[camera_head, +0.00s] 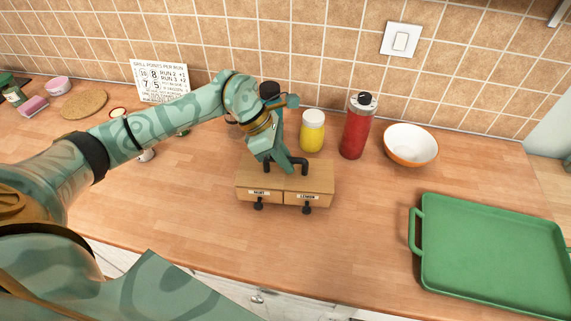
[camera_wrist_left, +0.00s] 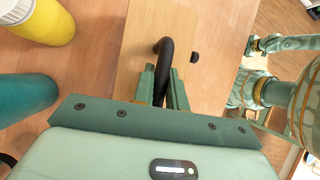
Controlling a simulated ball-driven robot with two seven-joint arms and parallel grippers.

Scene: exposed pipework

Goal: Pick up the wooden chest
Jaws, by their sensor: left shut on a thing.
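The wooden chest (camera_head: 318,181) stands on the counter in the middle of the head view. It has two labelled drawers with black knobs at the front and a black handle (camera_head: 304,164) on top. My left gripper (camera_head: 285,163) is above the chest and shut on the handle. In the left wrist view, the fingers (camera_wrist_left: 166,88) close around the black handle (camera_wrist_left: 166,55) over the chest's pale wood top (camera_wrist_left: 140,50). The gripper hides part of the chest's top. I cannot tell whether the chest is clear of the counter. My right gripper is not in view.
A yellow jar (camera_head: 312,131) and a red bottle (camera_head: 356,126) stand behind the chest, with a white and orange bowl (camera_head: 410,145) to their right. A green tray (camera_head: 494,254) lies at the right.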

